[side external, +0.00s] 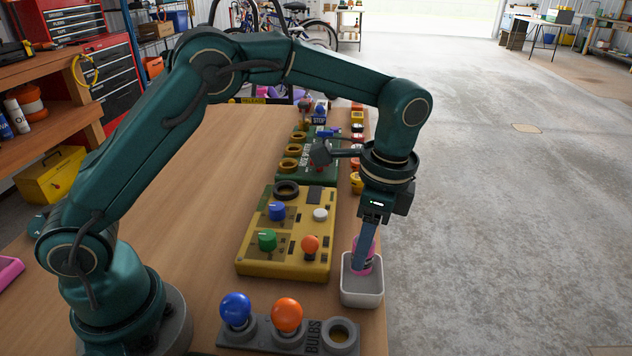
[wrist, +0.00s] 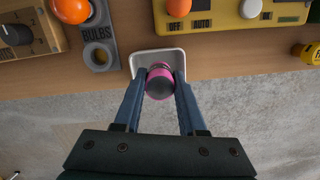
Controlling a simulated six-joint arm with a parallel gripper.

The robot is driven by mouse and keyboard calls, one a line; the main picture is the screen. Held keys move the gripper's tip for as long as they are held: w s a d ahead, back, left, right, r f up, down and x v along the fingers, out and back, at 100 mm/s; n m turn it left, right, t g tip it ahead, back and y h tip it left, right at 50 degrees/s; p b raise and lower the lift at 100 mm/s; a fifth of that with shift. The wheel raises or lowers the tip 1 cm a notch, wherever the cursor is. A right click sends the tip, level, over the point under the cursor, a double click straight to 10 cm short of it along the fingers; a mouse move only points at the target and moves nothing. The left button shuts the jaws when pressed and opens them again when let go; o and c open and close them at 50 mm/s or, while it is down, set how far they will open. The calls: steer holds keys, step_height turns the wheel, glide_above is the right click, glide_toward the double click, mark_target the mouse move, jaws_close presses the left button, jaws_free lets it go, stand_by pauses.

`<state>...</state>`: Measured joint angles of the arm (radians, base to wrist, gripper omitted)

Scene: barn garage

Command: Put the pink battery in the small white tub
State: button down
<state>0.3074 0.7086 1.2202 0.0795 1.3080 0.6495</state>
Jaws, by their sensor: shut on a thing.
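The pink battery (wrist: 159,82) has a dark end and is held between the two blue fingers of my gripper (wrist: 160,90). The small white tub (wrist: 136,60) lies right below it in the wrist view. In the side view my gripper (side external: 363,256) points down over the small white tub (side external: 362,298), and the pink battery (side external: 366,264) shows at the fingertips, its lower part inside the tub's rim. The fingers hide part of the battery. I cannot tell whether the battery touches the tub's floor.
A yellow panel (side external: 252,262) with knobs stands left of the tub. A grey bulb holder (side external: 260,335) with a blue and an orange bulb lies in front. The tub is close to the table's right edge. Several small items line that edge farther back.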

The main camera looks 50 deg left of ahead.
steer(key=shift+d+f, duration=0.2)
steer(key=shift+f, duration=1.95)
steer(key=shift+f, duration=0.1)
steer(key=c, duration=0.8)
jaws_free()
steer(key=shift+o, duration=0.2)
